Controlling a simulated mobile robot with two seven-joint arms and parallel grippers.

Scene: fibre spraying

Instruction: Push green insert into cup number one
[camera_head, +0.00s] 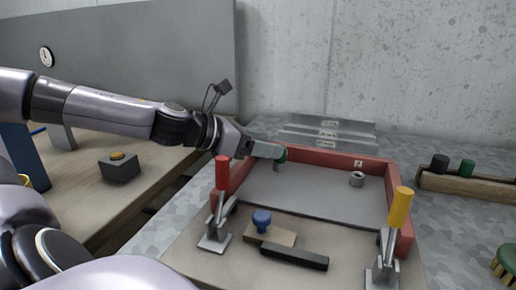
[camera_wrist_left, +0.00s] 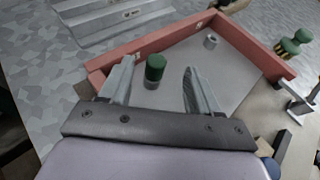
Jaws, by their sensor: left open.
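The green insert (camera_wrist_left: 155,66) stands upright at the mouth of a small grey cup (camera_wrist_left: 151,85) in the left wrist view. How deep it sits in the cup I cannot tell. In the head view the green insert (camera_head: 282,156) is partly hidden by my left gripper (camera_head: 268,151), with part of its grey cup (camera_head: 277,167) below. My left gripper (camera_wrist_left: 156,80) is open, with one finger on each side of the insert and visible gaps to both. A second grey cup (camera_head: 357,180) stands empty-looking near the tag "2". My right gripper is not in view.
A red-walled frame (camera_head: 340,154) surrounds the grey plate. Red-handled (camera_head: 222,172) and yellow-handled (camera_head: 400,207) clamps stand at its front corners. A blue knob (camera_head: 261,217) and a black bar (camera_head: 294,257) lie in front. A wooden rack (camera_head: 470,187) holds black and green pieces at right.

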